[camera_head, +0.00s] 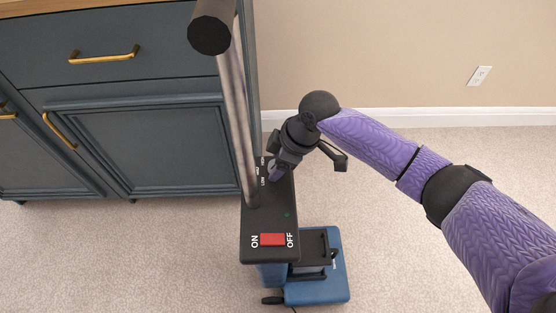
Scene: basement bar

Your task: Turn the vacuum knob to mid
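The vacuum (262,215) stands upright in the middle of the head view, its black top panel facing up. The panel carries small white setting labels (262,172) along its far left part; they are too small to read fully. My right gripper (277,174) reaches down over the far end of the panel, beside these labels. It covers the knob area, so the knob and its setting cannot be made out clearly. I cannot tell whether the fingers are open or closed on the knob. My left gripper is not in view.
A metal handle pole (238,110) with a black end rises left of my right gripper. A red switch (271,240) sits between ON and OFF labels. A blue-grey cabinet (140,145) stands at the left. Carpet (400,260) is clear at the right.

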